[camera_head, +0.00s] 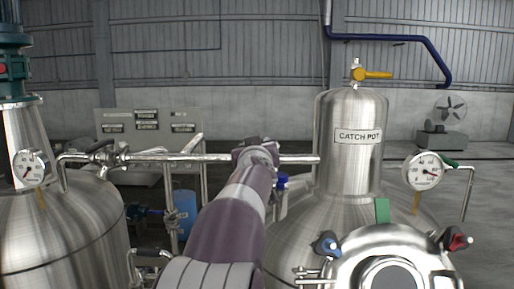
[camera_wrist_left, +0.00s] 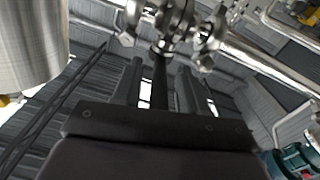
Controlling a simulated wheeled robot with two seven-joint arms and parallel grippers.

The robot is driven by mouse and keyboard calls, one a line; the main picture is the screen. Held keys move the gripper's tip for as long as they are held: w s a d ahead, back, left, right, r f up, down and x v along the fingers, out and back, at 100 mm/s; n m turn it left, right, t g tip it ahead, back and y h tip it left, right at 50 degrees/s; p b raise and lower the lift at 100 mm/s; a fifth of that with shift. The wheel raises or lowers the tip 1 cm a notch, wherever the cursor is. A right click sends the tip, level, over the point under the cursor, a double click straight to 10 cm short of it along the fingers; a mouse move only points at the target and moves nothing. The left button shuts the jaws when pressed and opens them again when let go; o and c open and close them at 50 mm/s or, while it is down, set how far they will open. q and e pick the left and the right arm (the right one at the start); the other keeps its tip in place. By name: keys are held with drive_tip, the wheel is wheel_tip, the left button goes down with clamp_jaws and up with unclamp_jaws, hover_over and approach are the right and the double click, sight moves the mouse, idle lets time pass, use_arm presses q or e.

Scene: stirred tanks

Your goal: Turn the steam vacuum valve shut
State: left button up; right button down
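My left arm comes up from the bottom middle of the head view, and its wrist end hides my left gripper and part of the steel pipe (camera_head: 200,158). In the left wrist view my left gripper (camera_wrist_left: 162,88) has its two fingers apart. A dark bar-like handle (camera_wrist_left: 160,75) runs between the fingers, with a gap visible on each side. It hangs from a metal valve body (camera_wrist_left: 172,28) on the pipe (camera_wrist_left: 265,62). I take this as the steam vacuum valve; no label on it is readable. My right gripper is in neither view.
The catch pot (camera_head: 352,165) stands right of my arm, with a yellow-handled valve (camera_head: 374,75) on top. Blue (camera_head: 327,244) and red (camera_head: 455,240) handles sit low in front. Another tank (camera_head: 65,230) with a gauge (camera_head: 30,168) stands left. A fan (camera_head: 449,108) is behind.

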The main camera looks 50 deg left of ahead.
use_arm(q)
drive_tip(key=v, duration=1.2)
drive_tip(key=shift+s+d+p, duration=0.25)
drive_tip(key=shift+p, duration=0.15)
